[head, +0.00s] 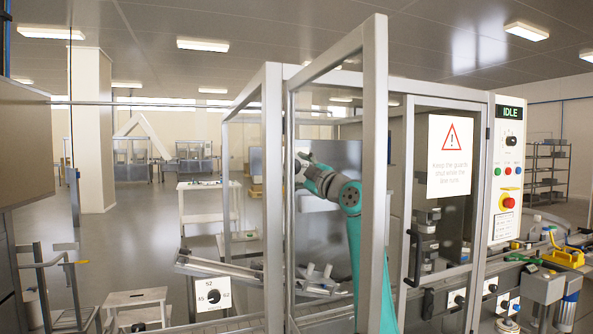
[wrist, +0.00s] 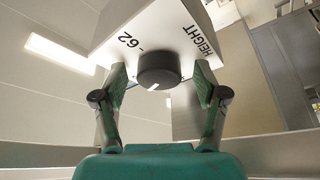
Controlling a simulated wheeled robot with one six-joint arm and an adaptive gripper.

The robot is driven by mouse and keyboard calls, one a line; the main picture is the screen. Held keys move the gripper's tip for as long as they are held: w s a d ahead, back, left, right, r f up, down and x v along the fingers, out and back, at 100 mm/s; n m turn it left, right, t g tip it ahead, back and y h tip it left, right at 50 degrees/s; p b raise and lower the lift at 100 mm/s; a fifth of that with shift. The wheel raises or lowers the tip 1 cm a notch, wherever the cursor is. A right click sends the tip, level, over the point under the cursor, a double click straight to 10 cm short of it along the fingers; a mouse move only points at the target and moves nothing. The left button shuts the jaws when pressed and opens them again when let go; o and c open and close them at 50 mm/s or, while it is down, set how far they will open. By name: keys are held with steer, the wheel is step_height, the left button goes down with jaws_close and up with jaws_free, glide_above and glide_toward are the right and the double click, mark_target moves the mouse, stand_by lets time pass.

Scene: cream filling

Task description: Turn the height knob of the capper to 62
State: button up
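In the wrist view a round black knob (wrist: 158,68) sits on the underside of a white box marked "62" and "HEIGHT" (wrist: 165,28). Its short white pointer mark shows at the edge nearest my gripper, away from the "62" print. My gripper (wrist: 160,72) is open, one finger on each side of the knob, with a visible gap on both sides. In the head view my gripper (head: 302,170) is at the end of my teal arm, behind the guard frame; its fingers are too small to read. The capper's knob is not clearly seen there.
A guard door frame (head: 374,120) stands in front of my arm. A white plate with a black dial (head: 212,294) and several numbers, including 52 and 62, is low at the front. A panel at right reads IDLE (head: 510,112). A warning sign (head: 450,157) hangs on the guard.

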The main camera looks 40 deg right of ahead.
steer(key=shift+s, duration=0.1)
steer(key=v, duration=1.1)
steer(key=shift+s, duration=0.4)
steer(key=shift+f, duration=0.1)
